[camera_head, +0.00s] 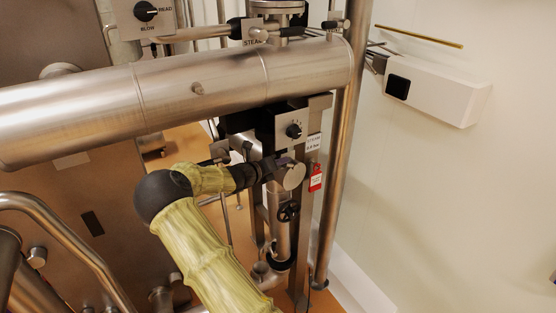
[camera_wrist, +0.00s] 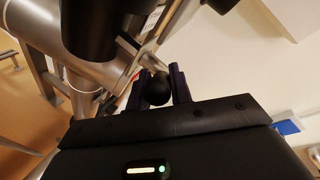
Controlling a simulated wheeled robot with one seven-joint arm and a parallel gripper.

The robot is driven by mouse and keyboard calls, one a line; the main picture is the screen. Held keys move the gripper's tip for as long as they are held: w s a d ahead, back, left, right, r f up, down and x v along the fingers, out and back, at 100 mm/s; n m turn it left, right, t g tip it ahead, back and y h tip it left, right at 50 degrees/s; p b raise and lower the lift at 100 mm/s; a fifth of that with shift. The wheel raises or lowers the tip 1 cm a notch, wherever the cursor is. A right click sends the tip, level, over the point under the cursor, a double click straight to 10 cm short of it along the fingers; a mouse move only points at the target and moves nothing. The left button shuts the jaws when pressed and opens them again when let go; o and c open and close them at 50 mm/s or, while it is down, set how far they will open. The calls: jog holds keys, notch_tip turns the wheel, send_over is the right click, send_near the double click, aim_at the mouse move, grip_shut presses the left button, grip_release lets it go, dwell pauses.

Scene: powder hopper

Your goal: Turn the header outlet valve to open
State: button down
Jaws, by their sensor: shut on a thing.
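In the wrist view, my gripper (camera_wrist: 158,86) has its two dark fingers on either side of a black ball-shaped knob (camera_wrist: 157,89) and is shut on it. The knob appears to be a valve handle's end; its lever and valve body are mostly hidden behind dark parts. In the head view, my gripper (camera_head: 272,168) is below the large horizontal steel header pipe (camera_head: 190,88), beside a round metal end (camera_head: 293,177). The fingers and knob cannot be made out there. I cannot tell the valve's position.
A dial panel (camera_head: 293,130) and a red tag (camera_head: 316,178) are close to my gripper. A black handwheel (camera_head: 289,212) sits below. A vertical pipe (camera_head: 341,170) stands to the right. A white wall box (camera_head: 437,90) is farther right, with open space below it.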

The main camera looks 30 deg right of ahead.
dwell(0.4)
jog(key=c, duration=1.3)
grip_release()
jog(key=shift+o, duration=0.2)
